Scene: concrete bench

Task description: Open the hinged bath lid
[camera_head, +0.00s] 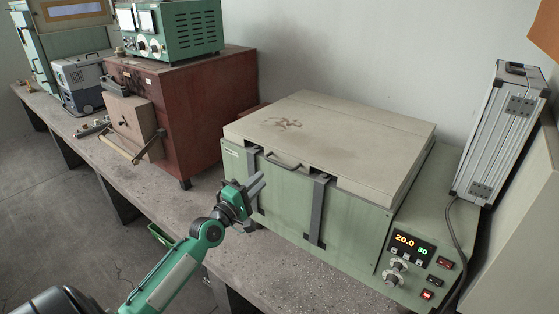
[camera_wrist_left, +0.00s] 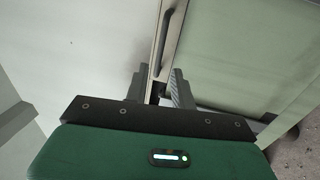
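The hinged bath is a green box on the bench, and its cream lid (camera_head: 330,135) lies flat and closed, with a brown stain on top. A dark bar handle (camera_head: 283,163) sits at the lid's front edge; it also shows in the left wrist view (camera_wrist_left: 170,32), beyond the fingers. My left gripper (camera_head: 254,202) is in front of the bath's front face, left of and below the handle. In the left wrist view its two fingers (camera_wrist_left: 158,88) are apart, with nothing held between them and the lid's front edge behind the gap. My right gripper is not in view.
Two dark straps (camera_head: 318,210) run down the bath's front. A control panel (camera_head: 413,248) reads 20.0 and 30. A silver case (camera_head: 497,135) stands at right. A red-brown furnace (camera_head: 190,110) stands left. The wall is close behind the lid.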

